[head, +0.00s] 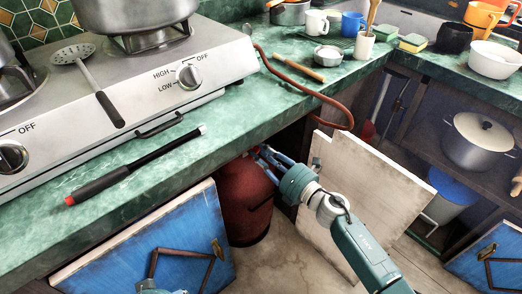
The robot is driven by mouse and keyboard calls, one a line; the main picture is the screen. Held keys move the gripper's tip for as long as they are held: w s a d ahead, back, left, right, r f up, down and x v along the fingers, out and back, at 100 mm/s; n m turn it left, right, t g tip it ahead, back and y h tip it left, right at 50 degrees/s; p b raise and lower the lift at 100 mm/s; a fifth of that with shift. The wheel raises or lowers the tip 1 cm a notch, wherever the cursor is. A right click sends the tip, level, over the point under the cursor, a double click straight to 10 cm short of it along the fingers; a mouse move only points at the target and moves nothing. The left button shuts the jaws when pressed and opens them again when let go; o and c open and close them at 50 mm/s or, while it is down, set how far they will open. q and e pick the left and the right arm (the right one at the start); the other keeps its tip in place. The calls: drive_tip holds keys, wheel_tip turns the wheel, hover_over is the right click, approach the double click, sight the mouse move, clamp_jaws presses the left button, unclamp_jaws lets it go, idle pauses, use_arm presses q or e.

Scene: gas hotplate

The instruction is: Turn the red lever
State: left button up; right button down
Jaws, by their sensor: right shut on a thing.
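A red gas bottle (245,205) stands on the floor in the open cupboard under the counter. My right gripper (262,156) reaches in from the right to the top of the bottle, just below the counter edge. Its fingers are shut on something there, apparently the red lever. The lever itself is hidden by the fingers and the counter, so its angle cannot be told. Of my left arm, only a small teal part (150,288) shows at the bottom edge, and its fingers cannot be made out.
An open blue cupboard door (150,245) is left of the bottle, a pale door (365,185) behind my right arm. The hotplate (130,90) and a black lighter (140,165) with a red tip lie on the green counter. A red hose (325,100) hangs over its edge.

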drive_tip(key=m+p, duration=0.1)
drive_tip(key=m, duration=0.4)
drive_tip(key=shift+w+d+f+p, duration=0.15)
drive_tip(key=shift+f+p, duration=0.05)
drive_tip(key=shift+p, duration=0.15)
use_arm(q)
wheel_tip(320, 180, down, 10)
drive_tip(key=shift+s+g+p, duration=0.3)
drive_tip(key=shift+s+p, duration=0.1)
use_arm(e)
drive_tip(key=shift+f+m, duration=0.3)
drive_tip(key=shift+m, duration=1.1)
drive_tip(key=c, duration=1.6)
unclamp_jaws()
drive_tip(key=shift+c, duration=0.2)
use_arm(q)
drive_tip(key=shift+f, duration=0.1)
use_arm(e)
drive_tip(key=shift+w+f, duration=0.1)
drive_tip(key=v, duration=1.2)
